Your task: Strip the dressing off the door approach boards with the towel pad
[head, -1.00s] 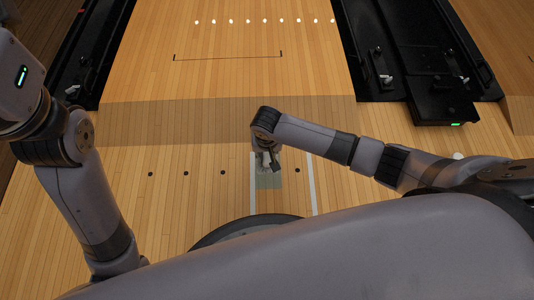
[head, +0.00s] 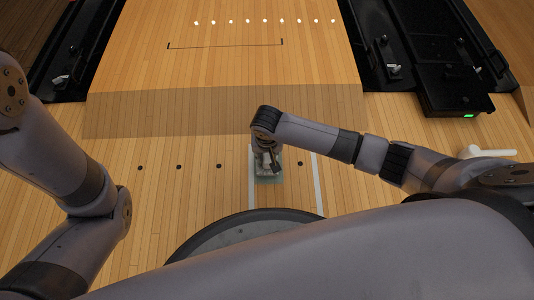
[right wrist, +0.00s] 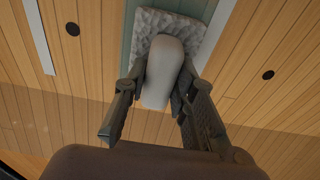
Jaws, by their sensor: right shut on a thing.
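The towel pad (right wrist: 200,28) is a grey, rough-textured block with a smooth, rounded pale handle (right wrist: 163,70), seen in the right wrist view. My right gripper (right wrist: 158,95) is shut on this handle, one finger on each side. In the head view the right gripper (head: 268,165) points down at the boards, and it largely hides the pad. The dressing (head: 262,181) shows as a dull green patch between two white lines; in the right wrist view it is a green strip (right wrist: 127,40) beside and under the pad. I cannot tell whether the pad touches the boards. My left gripper is out of view.
A darker band of boards (head: 180,112) crosses the lane beyond the patch. Black machinery (head: 455,90) with a green light stands at the right. A white object (head: 487,152) lies on the floor at the right, partly behind my arm. The boards left of the patch are clear.

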